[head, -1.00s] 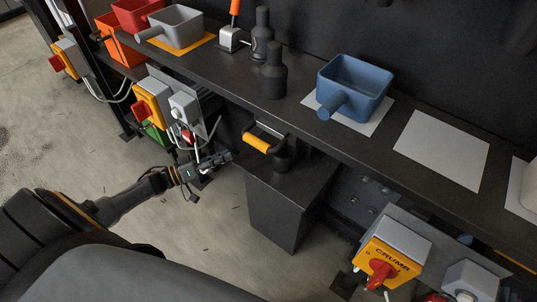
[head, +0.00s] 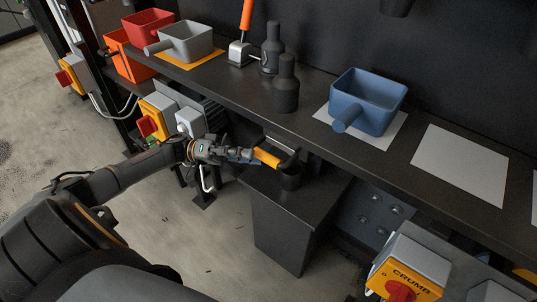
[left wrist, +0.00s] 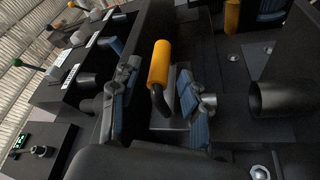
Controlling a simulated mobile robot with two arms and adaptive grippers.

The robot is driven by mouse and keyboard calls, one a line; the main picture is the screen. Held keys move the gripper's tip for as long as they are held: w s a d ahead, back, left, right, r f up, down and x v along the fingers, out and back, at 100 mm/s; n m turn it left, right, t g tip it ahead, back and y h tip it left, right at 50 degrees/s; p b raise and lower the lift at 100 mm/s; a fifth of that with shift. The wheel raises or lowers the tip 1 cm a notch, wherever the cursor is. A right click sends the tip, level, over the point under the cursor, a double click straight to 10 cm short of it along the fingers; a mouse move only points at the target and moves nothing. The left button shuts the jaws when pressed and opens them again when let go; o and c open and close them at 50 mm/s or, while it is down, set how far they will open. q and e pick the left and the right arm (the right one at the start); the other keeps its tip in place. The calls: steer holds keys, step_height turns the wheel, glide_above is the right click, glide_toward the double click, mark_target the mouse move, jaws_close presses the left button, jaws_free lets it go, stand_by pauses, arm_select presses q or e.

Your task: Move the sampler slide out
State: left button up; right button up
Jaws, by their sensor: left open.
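A handle with an orange grip (head: 267,157) and dark bent ends sits under the bench edge, above a dark box (head: 285,210); it appears to belong to the sampler slide. A short dark cylinder (head: 290,176) stands beside it. My left gripper (head: 250,154) has its fingertips at the left end of the grip. In the left wrist view the open fingers (left wrist: 157,92) lie on either side of the orange grip (left wrist: 158,64), with a gap visible and no clear contact. My right gripper is out of view.
A yellow switch box (head: 157,117) is left of my gripper; another (head: 404,268) is lower right.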

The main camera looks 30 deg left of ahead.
mark_target(268, 159)
arm_select(q)
steer(key=x, duration=0.5)
steer(key=shift+d, duration=0.25)
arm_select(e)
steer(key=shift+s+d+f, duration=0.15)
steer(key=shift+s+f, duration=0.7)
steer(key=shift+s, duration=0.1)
arm_select(q)
jaws_close()
